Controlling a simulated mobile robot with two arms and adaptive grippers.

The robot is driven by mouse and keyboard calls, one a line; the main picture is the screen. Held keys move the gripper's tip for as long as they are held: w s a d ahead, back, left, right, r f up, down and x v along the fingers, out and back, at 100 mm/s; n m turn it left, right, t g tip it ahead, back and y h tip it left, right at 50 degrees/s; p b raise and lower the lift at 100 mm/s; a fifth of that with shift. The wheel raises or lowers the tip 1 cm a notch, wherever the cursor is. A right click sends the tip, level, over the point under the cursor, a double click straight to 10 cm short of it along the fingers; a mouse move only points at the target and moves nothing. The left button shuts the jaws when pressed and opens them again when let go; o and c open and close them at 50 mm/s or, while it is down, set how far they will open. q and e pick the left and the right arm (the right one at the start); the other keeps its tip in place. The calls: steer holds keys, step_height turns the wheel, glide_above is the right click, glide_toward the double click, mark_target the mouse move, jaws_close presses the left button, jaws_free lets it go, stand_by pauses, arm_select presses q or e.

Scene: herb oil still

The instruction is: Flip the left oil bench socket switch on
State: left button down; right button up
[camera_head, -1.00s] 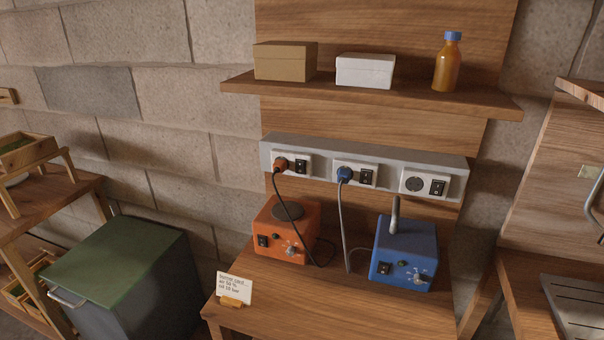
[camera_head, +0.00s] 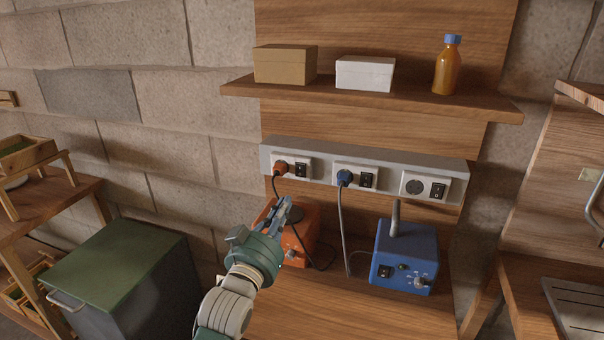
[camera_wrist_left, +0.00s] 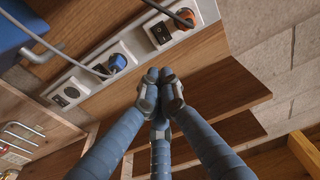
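The grey socket strip (camera_head: 390,176) runs along the wooden back panel above the bench. Its left socket holds an orange plug (camera_head: 281,168), with the black left switch (camera_head: 300,170) just right of it. In the left wrist view the strip is turned, and the left switch (camera_wrist_left: 161,33) sits beside the orange plug (camera_wrist_left: 185,17). My left gripper (camera_head: 286,207) is in front of and below the left socket, apart from the switch. Its fingertips (camera_wrist_left: 160,88) are together and empty. The switch's on or off position is too small to tell. My right gripper is not in view.
A blue plug (camera_head: 344,176) fills the middle socket; the right socket (camera_head: 414,185) is empty. A shelf (camera_head: 390,98) with two boxes and a bottle juts out above.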

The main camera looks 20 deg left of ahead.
mark_target(307, 165)
arm_select(q)
steer(key=w+p, duration=0.1)
steer(key=w, duration=0.3)
steer(key=w+r+p, duration=0.1)
steer(key=w, duration=0.4)
steer(key=w+p, duration=0.1)
steer(key=w, duration=0.4)
steer(key=shift+d+r, duration=0.25)
steer(key=shift+w+r+p, duration=0.15)
steer(key=shift+r+p, duration=0.25)
steer(key=shift+p, duration=0.55)
steer(key=shift+f+g, duration=0.3)
